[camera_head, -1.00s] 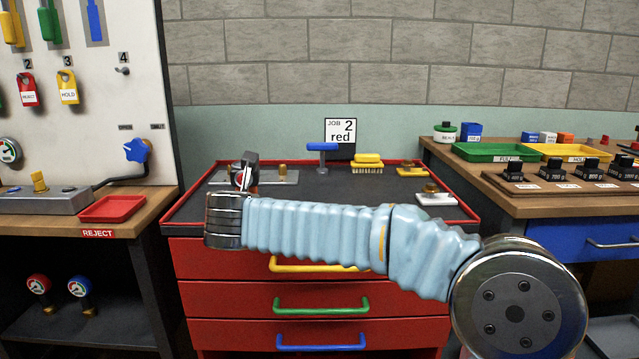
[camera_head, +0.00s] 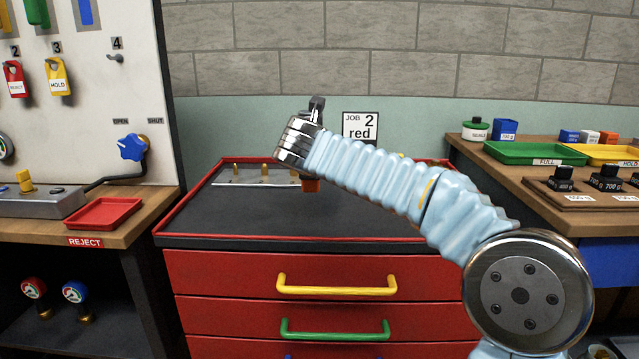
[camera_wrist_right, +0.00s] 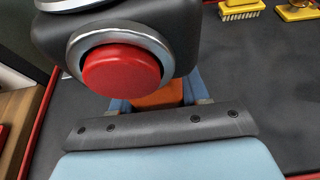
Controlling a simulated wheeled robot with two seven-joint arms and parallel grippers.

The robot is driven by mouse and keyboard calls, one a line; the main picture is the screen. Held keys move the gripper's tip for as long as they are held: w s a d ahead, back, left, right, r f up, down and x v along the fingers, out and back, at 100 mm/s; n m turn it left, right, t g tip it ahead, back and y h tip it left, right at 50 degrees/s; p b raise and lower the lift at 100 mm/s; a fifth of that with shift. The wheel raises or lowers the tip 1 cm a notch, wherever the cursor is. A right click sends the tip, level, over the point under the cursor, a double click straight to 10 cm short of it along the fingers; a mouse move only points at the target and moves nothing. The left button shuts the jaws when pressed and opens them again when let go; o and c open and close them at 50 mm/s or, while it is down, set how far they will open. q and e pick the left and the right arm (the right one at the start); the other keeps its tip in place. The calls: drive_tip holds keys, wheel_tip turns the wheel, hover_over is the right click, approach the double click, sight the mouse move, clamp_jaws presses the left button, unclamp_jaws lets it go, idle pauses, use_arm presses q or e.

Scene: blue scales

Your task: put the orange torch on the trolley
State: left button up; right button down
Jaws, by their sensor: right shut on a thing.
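My right arm reaches in from the right, its gripper over the back of the red trolley (camera_head: 255,225), mostly hidden behind its chrome wrist in the head view. In the right wrist view the gripper (camera_wrist_right: 158,103) is shut on the orange torch (camera_wrist_right: 160,96), whose orange body shows between the blue fingers. A dark housing with a chrome ring and red round cap covers its upper part and appears to be its head. My left gripper is out of view.
A metal strip with brass pegs (camera_head: 264,171) lies at the trolley's back left. A yellow brush (camera_wrist_right: 238,9) is at its back. A job sign reading 2 red (camera_head: 360,127) stands behind. The trolley's front left top is clear. Benches flank it, the left with a red tray (camera_head: 104,213).

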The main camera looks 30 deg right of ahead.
drive_tip(key=f, duration=0.1)
drive_tip(key=d+f, duration=0.1)
drive_tip(key=f, duration=0.1)
drive_tip(key=d+f, duration=0.1)
drive_tip(key=f, duration=0.1)
drive_tip(key=shift+w+d+b, duration=0.2)
drive_tip(key=shift+w+b, duration=0.1)
drive_tip(key=shift+b, duration=0.1)
drive_tip(key=shift+f, duration=0.4)
drive_tip(key=shift+f, duration=0.1)
drive_tip(key=c, duration=0.6)
unclamp_jaws()
drive_tip(key=shift+o, duration=0.2)
drive_tip(key=shift+s+a+r, duration=0.15)
drive_tip(key=shift+r, duration=0.05)
drive_tip(key=v, duration=1.1)
drive_tip(key=shift+s+a+b, duration=0.15)
drive_tip(key=shift+s+b, duration=0.15)
drive_tip(key=shift+b, duration=0.15)
